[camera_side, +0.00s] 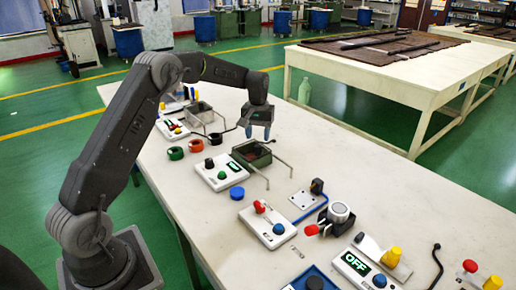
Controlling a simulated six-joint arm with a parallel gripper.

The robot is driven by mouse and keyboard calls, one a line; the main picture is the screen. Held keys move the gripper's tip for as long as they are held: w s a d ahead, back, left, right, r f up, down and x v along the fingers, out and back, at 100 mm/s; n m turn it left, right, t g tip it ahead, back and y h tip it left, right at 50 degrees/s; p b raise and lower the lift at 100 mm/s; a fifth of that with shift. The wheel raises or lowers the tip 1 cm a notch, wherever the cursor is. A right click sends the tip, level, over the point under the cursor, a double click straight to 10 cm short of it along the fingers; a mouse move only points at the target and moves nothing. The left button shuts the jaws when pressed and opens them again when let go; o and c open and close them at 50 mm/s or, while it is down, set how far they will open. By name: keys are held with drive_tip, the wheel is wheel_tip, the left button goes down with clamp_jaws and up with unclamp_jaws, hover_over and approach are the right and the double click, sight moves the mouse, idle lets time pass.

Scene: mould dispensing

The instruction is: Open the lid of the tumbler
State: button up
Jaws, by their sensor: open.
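My gripper (258,132) points down with its two blue fingertips apart and nothing between them. It is above the far side of a dark green open-topped box (250,156) with bent metal rods beside it. A round silver-topped piece (340,211) in a dark holder with a red knob (312,230) stands farther right, apart from my gripper. I cannot tell which of these is the tumbler, and no lid is clearly recognisable.
A grey box (199,113) stands behind.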

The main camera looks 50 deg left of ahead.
sight(258, 146)
wheel_tip(258, 146, down, 6)
drive_tip(key=shift+r, duration=0.15)
drive_tip(key=shift+c, duration=0.2)
clamp_jaws()
idle(0.4)
